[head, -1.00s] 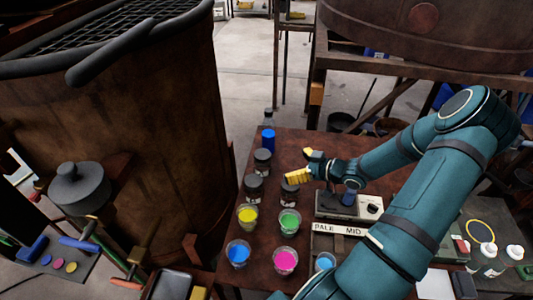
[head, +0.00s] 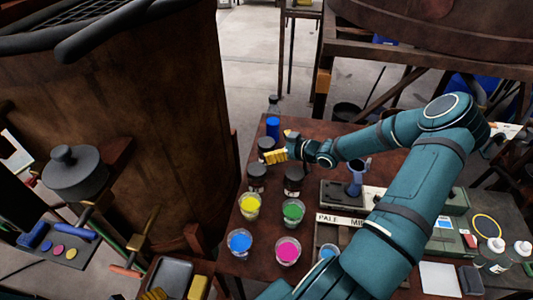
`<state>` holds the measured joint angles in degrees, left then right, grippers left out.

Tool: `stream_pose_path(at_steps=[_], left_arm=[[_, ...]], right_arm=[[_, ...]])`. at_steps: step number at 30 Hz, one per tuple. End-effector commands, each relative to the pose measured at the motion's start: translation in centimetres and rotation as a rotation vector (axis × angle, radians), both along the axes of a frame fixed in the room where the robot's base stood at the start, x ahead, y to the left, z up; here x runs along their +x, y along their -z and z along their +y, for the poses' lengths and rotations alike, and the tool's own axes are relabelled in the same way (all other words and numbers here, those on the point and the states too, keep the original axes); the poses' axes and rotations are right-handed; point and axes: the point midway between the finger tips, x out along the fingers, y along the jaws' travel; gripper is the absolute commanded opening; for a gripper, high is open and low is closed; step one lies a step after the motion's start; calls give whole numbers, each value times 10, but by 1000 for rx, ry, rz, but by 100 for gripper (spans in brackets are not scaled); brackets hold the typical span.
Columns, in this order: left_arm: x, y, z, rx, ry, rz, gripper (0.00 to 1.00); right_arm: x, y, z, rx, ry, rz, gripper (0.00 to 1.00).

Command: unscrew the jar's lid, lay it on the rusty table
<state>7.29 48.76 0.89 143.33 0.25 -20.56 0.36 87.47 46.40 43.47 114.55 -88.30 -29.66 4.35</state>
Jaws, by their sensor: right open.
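Several dark-lidded jars stand upright on the rusty brown table (head: 262,228): a rear jar (head: 266,146), a left jar (head: 256,177) and a right jar (head: 293,181). I cannot tell which is the task's jar. Their lids look on. My right gripper (head: 278,146), with yellow fingertips, is open and empty. It appears beside and above the rear jar, partly covering it in the picture; contact cannot be told. A ribbed yellow tip (head: 153,294) at the bottom edge looks like my left gripper; its jaws are cut off.
Open cups of yellow (head: 249,206), green (head: 292,211), blue (head: 239,242) and pink (head: 287,250) stand in front of the jars. A blue-bodied bottle (head: 273,127) stands behind. A grey device (head: 340,193) is right. A large rusty vat (head: 130,130) borders the left.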

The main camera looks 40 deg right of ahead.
Motion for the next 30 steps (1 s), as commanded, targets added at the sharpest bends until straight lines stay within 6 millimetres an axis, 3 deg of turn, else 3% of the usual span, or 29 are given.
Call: stream_pose_path(at_steps=[7, 16, 17, 23, 30], left_arm=[[-3, 9, 0, -2, 4, 6, 84], [-3, 9, -1, -2, 5, 7, 84], [-3, 9, -1, -2, 5, 7, 84], [-3, 9, -1, -2, 5, 7, 84], [-3, 9, -1, -2, 5, 7, 84]], right_arm=[[31, 14, 7, 3, 0, -2, 100], [36, 15, 7, 1, 1, 0, 100], [36, 15, 7, 1, 1, 0, 96], [36, 15, 7, 1, 1, 0, 26], [36, 15, 7, 1, 1, -1, 23]])
